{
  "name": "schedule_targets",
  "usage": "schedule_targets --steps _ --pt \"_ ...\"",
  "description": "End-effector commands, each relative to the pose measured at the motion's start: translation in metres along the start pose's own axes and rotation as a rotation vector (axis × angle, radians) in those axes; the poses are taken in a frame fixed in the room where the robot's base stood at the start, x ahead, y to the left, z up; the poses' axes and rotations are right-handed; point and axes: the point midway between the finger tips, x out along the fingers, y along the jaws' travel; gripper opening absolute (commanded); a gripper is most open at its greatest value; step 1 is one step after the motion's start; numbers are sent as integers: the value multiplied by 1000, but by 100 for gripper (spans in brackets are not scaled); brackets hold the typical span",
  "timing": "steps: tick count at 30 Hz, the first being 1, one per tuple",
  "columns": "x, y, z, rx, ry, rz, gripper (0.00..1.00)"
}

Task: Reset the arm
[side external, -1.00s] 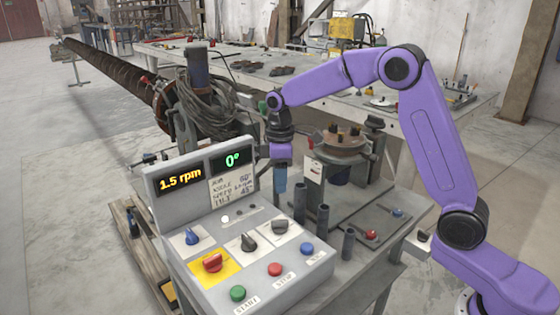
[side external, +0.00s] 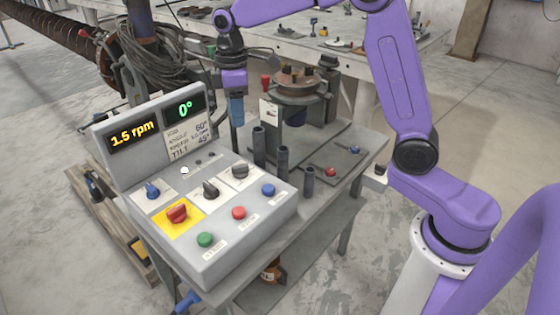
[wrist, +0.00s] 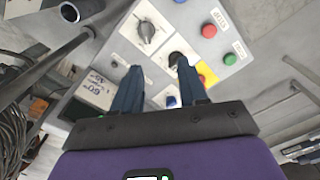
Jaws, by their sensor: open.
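My purple arm reaches in from the right in the side external view. My gripper (side external: 237,122) points down, just behind the right end of the grey control box, with blue fingers. In the wrist view my gripper (wrist: 157,80) has two blue fingers spread apart with nothing between them. The control box (side external: 240,220) shows 1.5 rpm on an amber display (side external: 132,133) and 0° on a green display (side external: 185,109). A note (side external: 186,140) is fixed below the green display. The box's knobs and buttons are clear of my fingers.
A red knob (side external: 177,213) sits on a yellow plate. Green (side external: 205,240), red (side external: 238,213) and blue (side external: 268,190) buttons line the front. Dark upright tubes (side external: 283,160) stand beside the box. A round clamp fixture (side external: 298,88) and coiled cables (side external: 165,65) are behind.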

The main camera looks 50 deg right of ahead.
Motion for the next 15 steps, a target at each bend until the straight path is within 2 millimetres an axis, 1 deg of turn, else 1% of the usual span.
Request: schedule_targets --steps 1,3,8,11,15 --pt "-2 -15 3 -11 2 1 43" --pt "-2 -36 8 -20 3 2 43" --pt "-2 -80 26 -38 8 3 43" --pt "0 -107 41 -51 9 3 43" --pt "3 -142 67 -66 14 3 43"
